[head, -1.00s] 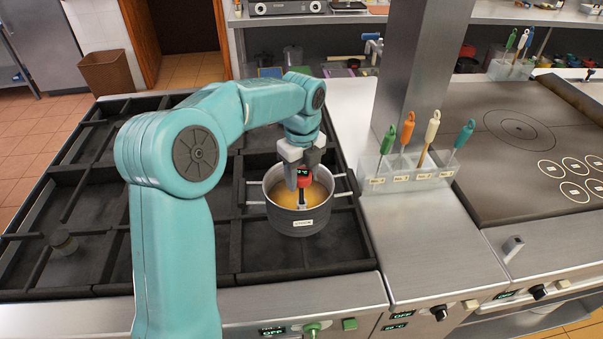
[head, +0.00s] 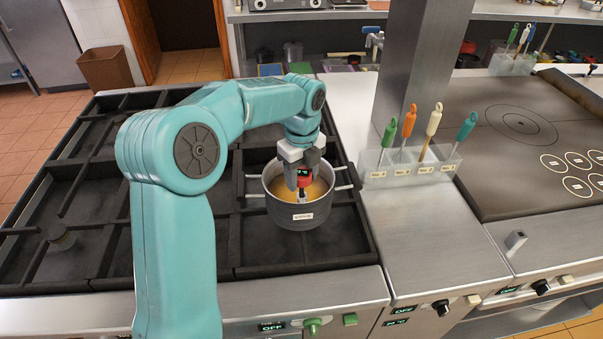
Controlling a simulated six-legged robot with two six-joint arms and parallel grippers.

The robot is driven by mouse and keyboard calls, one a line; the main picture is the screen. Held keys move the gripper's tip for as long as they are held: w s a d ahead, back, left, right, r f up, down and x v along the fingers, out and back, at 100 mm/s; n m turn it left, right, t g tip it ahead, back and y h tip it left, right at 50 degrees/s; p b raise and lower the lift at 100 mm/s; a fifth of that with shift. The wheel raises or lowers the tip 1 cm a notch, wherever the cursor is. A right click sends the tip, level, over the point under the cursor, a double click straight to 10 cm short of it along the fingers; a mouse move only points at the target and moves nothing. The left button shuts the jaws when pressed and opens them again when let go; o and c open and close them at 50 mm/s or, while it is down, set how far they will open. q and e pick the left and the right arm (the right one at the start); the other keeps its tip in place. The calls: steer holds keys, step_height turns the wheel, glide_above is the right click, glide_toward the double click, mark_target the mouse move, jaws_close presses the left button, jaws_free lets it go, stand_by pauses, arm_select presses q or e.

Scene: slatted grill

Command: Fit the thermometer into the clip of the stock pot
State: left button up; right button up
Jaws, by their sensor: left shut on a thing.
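The dark grey stock pot (head: 291,217) stands on the black grate at the right of the cooktop, with yellow-brown liquid inside and a white label on its front. My left gripper (head: 302,185) points down over the front part of the pot's opening. It is shut on the thermometer (head: 304,173), which has a red and black head with a small green display. The thermometer's lower part shows near the pot's front inner wall. The clip is too small and covered to make out, so I cannot tell whether the thermometer is in it. My right gripper is out of view.
A clear holder (head: 405,173) with several coloured-handled utensils stands on the steel counter right of the pot. A steel pillar (head: 424,60) rises behind it. The steel counter (head: 425,235) in front of the holder is clear. Pot handles stick out on both sides.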

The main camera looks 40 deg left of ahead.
mark_target(301, 187)
arm_select(q)
steer(key=shift+f+b, duration=1.35)
steer(key=shift+f, duration=0.7)
steer(key=shift+r, duration=0.2)
steer(key=shift+r+p, duration=2.7)
steer(key=shift+r, duration=1)
steer(key=shift+s, duration=0.1)
